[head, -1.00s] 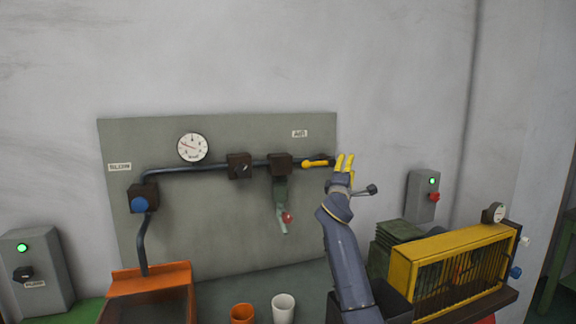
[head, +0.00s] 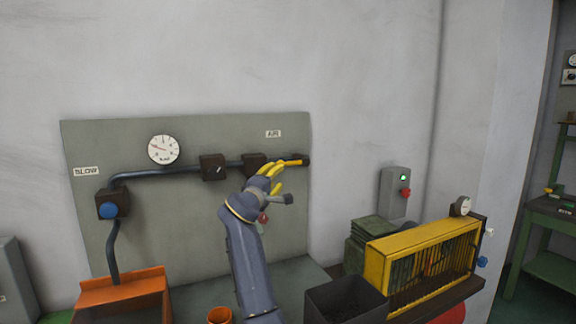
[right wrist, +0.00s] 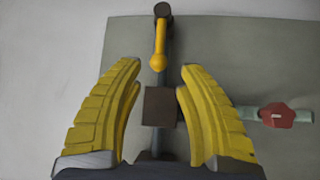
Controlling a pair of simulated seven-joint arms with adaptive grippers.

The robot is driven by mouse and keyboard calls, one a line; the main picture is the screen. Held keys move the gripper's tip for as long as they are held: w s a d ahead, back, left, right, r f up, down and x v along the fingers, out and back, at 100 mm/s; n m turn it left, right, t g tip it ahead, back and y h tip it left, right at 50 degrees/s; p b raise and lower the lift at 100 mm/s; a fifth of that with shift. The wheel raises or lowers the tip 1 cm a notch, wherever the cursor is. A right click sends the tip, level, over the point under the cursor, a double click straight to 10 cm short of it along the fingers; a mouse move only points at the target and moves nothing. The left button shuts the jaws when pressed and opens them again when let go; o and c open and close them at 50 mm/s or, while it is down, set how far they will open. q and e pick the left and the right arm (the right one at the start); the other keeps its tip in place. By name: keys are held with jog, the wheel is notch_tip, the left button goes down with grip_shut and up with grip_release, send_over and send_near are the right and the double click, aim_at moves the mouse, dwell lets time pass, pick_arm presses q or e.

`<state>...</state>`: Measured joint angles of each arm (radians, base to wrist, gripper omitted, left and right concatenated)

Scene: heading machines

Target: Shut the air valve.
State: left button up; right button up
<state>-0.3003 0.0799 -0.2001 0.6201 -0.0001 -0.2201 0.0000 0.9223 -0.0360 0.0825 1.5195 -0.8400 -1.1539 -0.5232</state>
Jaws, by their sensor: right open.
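The yellow lever (head: 292,162) of the air valve lies along the dark pipe on the grey panel (head: 190,225), below the AIR label (head: 273,133). The right wrist view shows this lever (right wrist: 160,42) in line with the pipe, its round end toward a dark block (right wrist: 160,106). My right gripper (head: 271,176) is open, in front of the panel just left of the lever in the head view. Its yellow fingers stand either side of the pipe, and I see nothing held between them. I cannot tell the depth gap. My left gripper is out of view.
A red knob (right wrist: 276,116) on a side branch is close to the right finger. A gauge (head: 163,149) and a blue knob (head: 109,210) are on the left of the panel. A yellow cage (head: 425,256) and a dark bin (head: 345,300) stand at lower right.

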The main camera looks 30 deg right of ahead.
aim_at(287, 165)
jog(key=x, duration=1.2)
jog(key=shift+w+d, duration=0.1)
jog(key=shift+c, duration=0.2)
grip_shut()
